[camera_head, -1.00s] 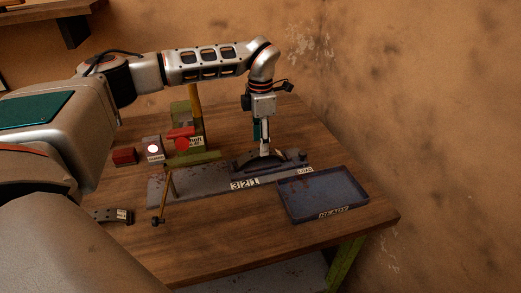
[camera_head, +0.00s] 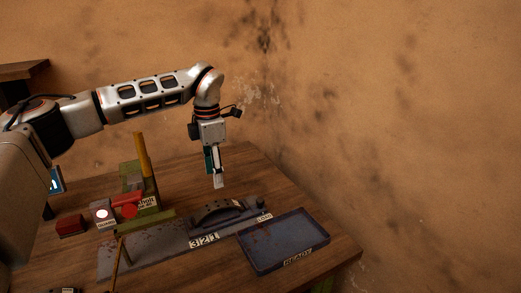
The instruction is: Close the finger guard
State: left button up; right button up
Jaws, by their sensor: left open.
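My left gripper (camera_head: 218,182) points down, open and empty, above the grey plate. It is apart from the dark curved part (camera_head: 218,212) below it, which lies on the plate. A green press with a yellow post (camera_head: 144,165) stands to the left, with a red piece (camera_head: 125,199) on its front; I cannot tell for certain whether this red piece is the finger guard, nor how far it is open. In front of it a small grey box (camera_head: 104,216) has a lit white round face and a label. My right gripper is not in view.
The grey plate (camera_head: 150,252) carries the number tags 3, 2, 1. A blue tray (camera_head: 285,243) marked READY lies at the right. A red block (camera_head: 71,226) sits at the left. A thin upright handle (camera_head: 119,262) stands at the front. A wall closes off the back and right.

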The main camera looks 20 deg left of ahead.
aim_at(118, 256)
jog(key=k+l, duration=0.8)
jog(key=k, duration=0.05)
